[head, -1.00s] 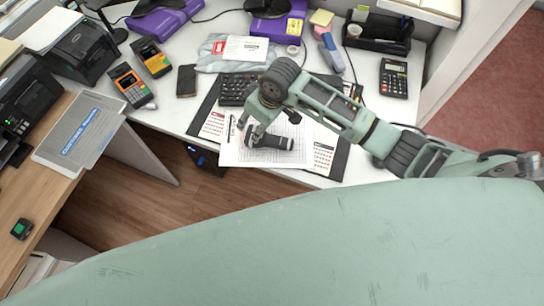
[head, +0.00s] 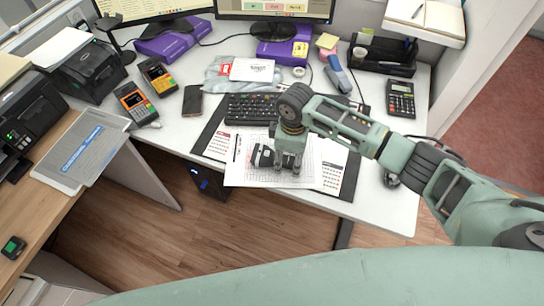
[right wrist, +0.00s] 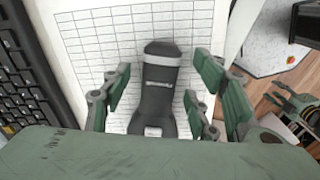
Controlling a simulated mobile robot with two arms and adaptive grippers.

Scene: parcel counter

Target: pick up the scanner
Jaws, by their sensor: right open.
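The scanner is a dark grey handheld device with a light band and a small pale button. It lies on the gridded paper sheet on the desk, and in the head view (head: 263,157) it is partly hidden by my right gripper (head: 284,160). In the right wrist view the scanner (right wrist: 157,85) lies lengthwise between the two spread fingers of my right gripper (right wrist: 168,95), with gaps on both sides. A green and black jaw-like part (right wrist: 295,105) at the right edge there looks like my left gripper; its opening is unclear. The head view does not show it.
The keyboard (head: 262,109) lies just behind the scanner. A phone (head: 192,101), card terminals (head: 135,102), a calculator (head: 400,98) and a blue-grey stapler-like object (head: 338,75) stand around the desk. The desk's front edge is close below the paper, with floor beyond.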

